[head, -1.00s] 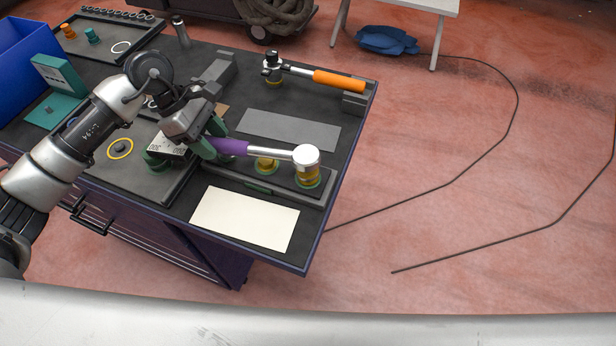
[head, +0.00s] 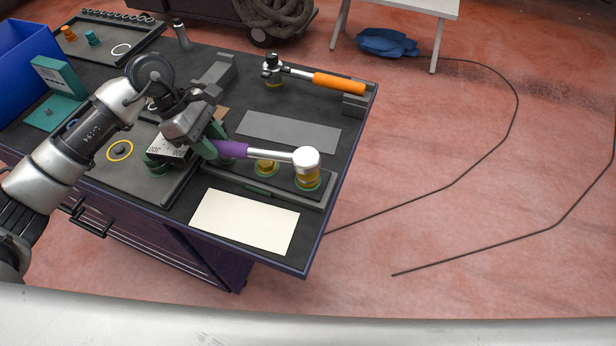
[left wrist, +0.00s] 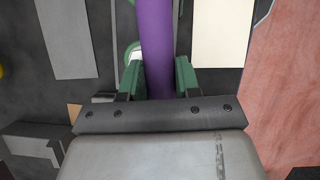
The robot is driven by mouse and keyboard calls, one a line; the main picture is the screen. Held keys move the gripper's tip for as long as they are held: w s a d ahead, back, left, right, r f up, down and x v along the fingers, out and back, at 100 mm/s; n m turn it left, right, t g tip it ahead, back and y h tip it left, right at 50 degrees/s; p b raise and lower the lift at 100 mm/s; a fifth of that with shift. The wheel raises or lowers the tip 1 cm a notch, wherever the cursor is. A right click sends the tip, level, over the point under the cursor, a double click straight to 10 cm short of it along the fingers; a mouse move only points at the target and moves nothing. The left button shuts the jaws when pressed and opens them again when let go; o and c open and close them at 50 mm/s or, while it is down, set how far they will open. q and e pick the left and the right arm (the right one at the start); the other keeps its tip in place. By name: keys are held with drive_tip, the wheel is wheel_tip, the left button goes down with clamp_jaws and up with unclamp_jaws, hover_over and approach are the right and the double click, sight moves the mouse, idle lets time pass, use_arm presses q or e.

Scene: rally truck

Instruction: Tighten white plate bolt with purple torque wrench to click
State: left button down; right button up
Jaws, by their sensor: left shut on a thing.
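A second gold bolt (head: 266,166) stands on the block, partly hidden behind the wrench shaft. The head hides the top of the bolt under it. I cannot tell which part is the white plate. My right gripper is not in view.
An orange-handled wrench (head: 338,82) rests at the back of the bench. A cream sheet (head: 245,220) lies at the front edge, and a grey mat (head: 288,131) lies behind the wrench. A blue bin (head: 22,65) stands at the far left.

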use_arm(q)
drive_tip(key=shift+r, duration=0.1)
idle(0.3)
drive_tip(key=shift+s+r+t+y+p, duration=0.3)
drive_tip(key=shift+s+r+t+p, duration=0.15)
drive_tip(key=shift+r, duration=0.1)
drive_tip(key=shift+s+d+r, duration=0.1)
drive_tip(key=shift+b, duration=0.35)
idle(0.5)
drive_tip(key=shift+r, duration=0.4)
drive_tip(key=shift+b, duration=0.4)
idle(0.6)
drive_tip(key=shift+r, duration=0.35)
drive_tip(key=shift+b, duration=0.35)
idle(0.5)
